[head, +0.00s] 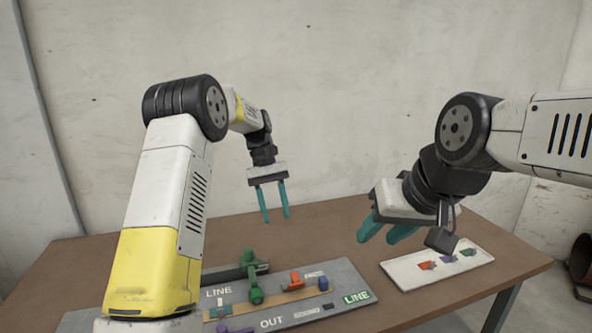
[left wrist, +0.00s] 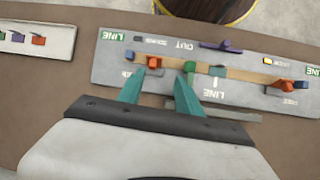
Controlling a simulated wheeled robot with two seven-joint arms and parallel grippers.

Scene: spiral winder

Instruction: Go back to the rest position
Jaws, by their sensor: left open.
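My left gripper (head: 276,219) hangs above the back part of the table, fingers pointing down, with a clear gap between its two teal fingers. It is empty, and it also shows in the left wrist view (left wrist: 160,73) with its fingers apart over the board. My right gripper (head: 377,241) is over the table between the board and the tray, its teal fingers apart and nothing seen between them. The grey board (head: 353,279) lies below, with printed labels such as LINE and OUT. A green upright part (head: 255,282), an orange part (head: 296,281) and a purple part (head: 236,331) sit on it.
A white tray (head: 401,277) with 3 small coloured pieces stands at the right of the brown table (head: 516,257). A concrete wall rises behind the table. A rusty round container (head: 582,258) stands beyond the table's right end. The space around the left gripper is free.

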